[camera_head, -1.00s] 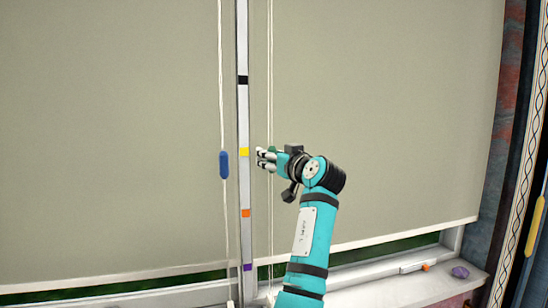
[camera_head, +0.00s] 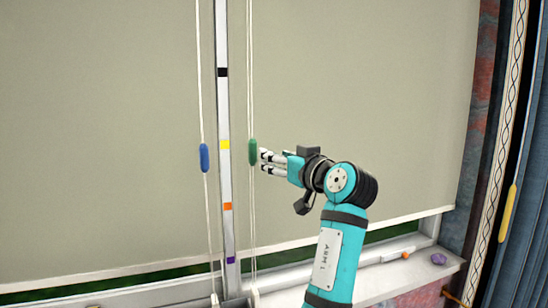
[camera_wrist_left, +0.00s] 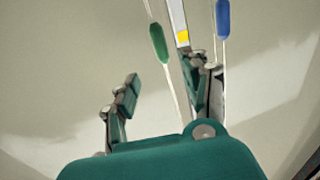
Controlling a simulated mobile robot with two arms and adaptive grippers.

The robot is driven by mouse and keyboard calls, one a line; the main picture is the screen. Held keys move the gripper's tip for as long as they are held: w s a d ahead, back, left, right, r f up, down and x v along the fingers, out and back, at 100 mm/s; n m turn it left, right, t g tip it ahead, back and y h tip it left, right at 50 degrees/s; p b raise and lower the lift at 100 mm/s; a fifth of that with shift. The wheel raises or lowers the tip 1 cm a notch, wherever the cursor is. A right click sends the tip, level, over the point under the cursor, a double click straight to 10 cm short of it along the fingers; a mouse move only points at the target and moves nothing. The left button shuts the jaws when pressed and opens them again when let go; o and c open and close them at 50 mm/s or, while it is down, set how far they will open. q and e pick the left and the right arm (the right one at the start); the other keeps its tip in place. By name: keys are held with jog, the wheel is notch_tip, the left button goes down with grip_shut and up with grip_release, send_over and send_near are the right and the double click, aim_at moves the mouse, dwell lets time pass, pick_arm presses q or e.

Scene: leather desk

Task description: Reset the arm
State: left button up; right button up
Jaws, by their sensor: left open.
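My left gripper (camera_head: 265,162) is open and empty in front of the right-hand blind, its fingers pointing left. A green cord pull (camera_head: 252,152) hangs on white cords just left of the fingertips. It also shows in the left wrist view (camera_wrist_left: 158,43), beyond the gap between the spread fingers (camera_wrist_left: 166,88). The gripper looks clear of the pull, though the exact distance is hard to tell. A blue cord pull (camera_head: 204,157) hangs farther left and also shows in the left wrist view (camera_wrist_left: 222,18). My right gripper is not in view.
A white post (camera_head: 223,110) with black, yellow, orange and purple marks stands between two beige blinds (camera_head: 375,80). A sill (camera_head: 390,277) below holds a purple lump (camera_head: 438,259). A curtain (camera_head: 530,190) and a yellow pull (camera_head: 508,212) are at the right.

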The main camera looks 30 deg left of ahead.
pick_arm(q)
jog(key=shift+f, duration=0.15)
jog(key=s+f+m+h, duration=0.3)
jog(key=s+f+h, duration=0.1)
jog(key=f, duration=1.3)
jog(key=s+f+m+h, duration=0.3)
jog(key=f+m, duration=0.1)
jog(key=f, duration=1.4)
jog(key=s+d+f+m+g+h, duration=0.2)
jog(key=s+d+f+m+h, duration=0.15)
jog(key=s+f, duration=0.9)
jog(key=s+d+f+m+g+h, duration=0.2)
jog(key=s+d+f+h, duration=0.15)
jog(key=s, duration=0.55)
jog(key=s+d+f+m+g+h, duration=0.15)
jog(key=s+d, duration=0.25)
jog(key=s, duration=0.5)
notch_tip(320, 180, down, 28)
jog(key=b, duration=0.3)
jog(key=s+a+f+g+b, duration=0.2)
jog(key=s+f, duration=1.6)
jog(key=f, duration=0.2)
jog(key=shift+a+m+b, duration=0.2)
jog(key=shift+m+b, duration=0.1)
jog(key=shift+b, duration=0.05)
